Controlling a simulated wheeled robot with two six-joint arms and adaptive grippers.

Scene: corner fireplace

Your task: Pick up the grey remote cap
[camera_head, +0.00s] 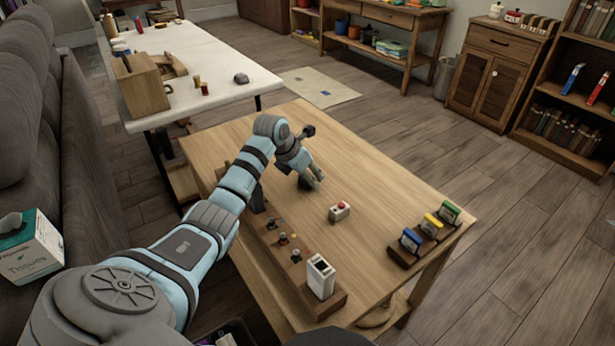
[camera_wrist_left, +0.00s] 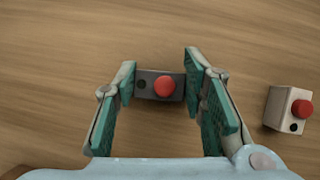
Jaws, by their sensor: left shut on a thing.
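The grey remote cap (camera_wrist_left: 160,88), a dark grey block with a red button and a small dark hole, sits between the fingertips of my left gripper (camera_wrist_left: 158,82) in the left wrist view. The gripper is shut on it, one teal-padded finger on each side. In the head view my left gripper (camera_head: 314,176) points down over the wooden table, and I cannot make out the grey cap there. Whether it touches the table is unclear. My right gripper is not in view.
A white block with a red button (camera_head: 340,210) stands close by; it also shows in the left wrist view (camera_wrist_left: 283,108). A wooden rack with a white holder (camera_head: 320,277) lines the near left edge. A dark rack (camera_head: 424,241) with coloured items stands right.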

